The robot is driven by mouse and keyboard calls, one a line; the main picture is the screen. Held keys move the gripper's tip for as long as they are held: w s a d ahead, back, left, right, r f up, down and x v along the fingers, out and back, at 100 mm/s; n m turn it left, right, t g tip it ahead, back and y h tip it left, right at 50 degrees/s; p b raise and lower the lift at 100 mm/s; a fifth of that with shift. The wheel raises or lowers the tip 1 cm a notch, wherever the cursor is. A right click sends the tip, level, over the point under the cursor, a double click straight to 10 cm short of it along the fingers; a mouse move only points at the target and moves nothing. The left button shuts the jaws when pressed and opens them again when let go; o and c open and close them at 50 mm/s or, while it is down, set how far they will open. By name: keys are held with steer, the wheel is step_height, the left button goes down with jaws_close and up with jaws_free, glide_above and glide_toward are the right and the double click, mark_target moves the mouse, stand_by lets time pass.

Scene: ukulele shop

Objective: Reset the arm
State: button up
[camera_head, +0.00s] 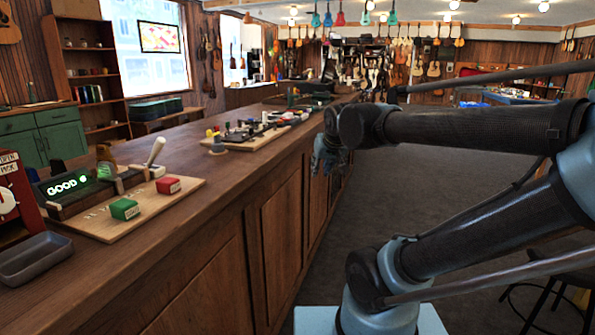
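My arm (465,128) reaches in from the right and bends back toward the counter. My gripper (327,153) hangs at the end of the arm, beside the front edge of the wooden counter (165,235). It looks small and dark against the cabinet front. I cannot make out its fingers well enough to tell whether they are open or shut. I see nothing clearly held in it.
On the counter are a wooden board with a green block (125,209), a red block (168,185) and a lit "GOOD" display (68,185). A grey tray (34,258) lies at the near left. A second board (245,139) stands farther back. Grey floor (400,190) is open right of the counter.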

steer(key=s+d+f+m+h, duration=0.25)
steer(key=d+f, duration=0.35)
steer(key=d, duration=0.5)
steer(key=s+f+g, duration=0.5)
steer(key=s+f, duration=0.5)
steer(key=s, duration=0.5)
steer(key=shift+s+d+f+n+g+y, duration=0.2)
steer(key=shift+s+f+n+g+y, duration=0.1)
steer(key=shift+f+n+g+y, duration=0.1)
steer(key=shift+a, duration=0.1)
